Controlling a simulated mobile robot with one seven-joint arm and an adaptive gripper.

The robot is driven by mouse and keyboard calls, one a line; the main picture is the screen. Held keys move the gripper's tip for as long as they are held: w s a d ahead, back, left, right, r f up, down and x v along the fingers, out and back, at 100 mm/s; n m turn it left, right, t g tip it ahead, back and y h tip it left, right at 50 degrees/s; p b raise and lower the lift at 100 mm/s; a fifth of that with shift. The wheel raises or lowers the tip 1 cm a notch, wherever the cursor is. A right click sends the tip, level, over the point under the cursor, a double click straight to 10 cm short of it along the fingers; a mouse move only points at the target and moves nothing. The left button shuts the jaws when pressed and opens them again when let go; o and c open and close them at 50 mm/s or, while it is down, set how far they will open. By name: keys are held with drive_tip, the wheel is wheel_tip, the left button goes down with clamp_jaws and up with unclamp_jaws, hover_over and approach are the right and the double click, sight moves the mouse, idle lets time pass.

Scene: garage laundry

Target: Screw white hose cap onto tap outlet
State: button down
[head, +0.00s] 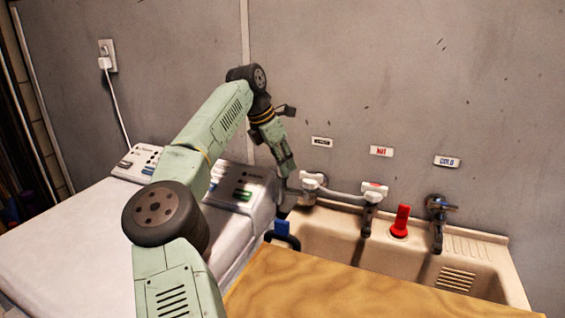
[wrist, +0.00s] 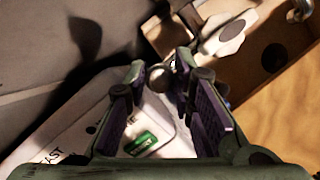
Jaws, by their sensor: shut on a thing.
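My gripper (head: 291,187) reaches down at the back left corner of the sink, beside a white fitting (head: 313,180) at the left end of a grey hose. In the wrist view, its two purple-padded fingers (wrist: 160,68) are shut on a small pale piece (wrist: 162,83), which looks like the white hose cap; the fingers hide part of it. A hose (head: 342,196) runs right to the tap under the HOT label, which has a white top (head: 375,189). I cannot tell whether the cap touches a tap outlet or how it is seated.
White machines (head: 70,235) stand left; a wooden board (head: 300,290) lies in front.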

drive_tip(key=shift+d, duration=0.2)
drive_tip(key=c, duration=1.5)
unclamp_jaws()
drive_tip(key=shift+d, duration=0.1)
drive_tip(key=shift+o, duration=1)
drive_tip(key=v, duration=1.2)
drive_tip(key=shift+a, duration=0.2)
drive_tip(key=shift+f, duration=0.1)
drive_tip(key=shift+w+d+r+b+x, duration=0.15)
drive_tip(key=shift+d+b+x, duration=0.15)
drive_tip(key=shift+x, duration=1)
drive_tip(key=shift+w+d+r+b+x, duration=0.15)
drive_tip(key=shift+b+x, duration=0.2)
drive_tip(key=shift+x, duration=0.95)
drive_tip(key=shift+w+d+r+b+x, duration=0.1)
drive_tip(key=shift+d+b+x, duration=0.2)
drive_tip(key=shift+x, duration=0.95)
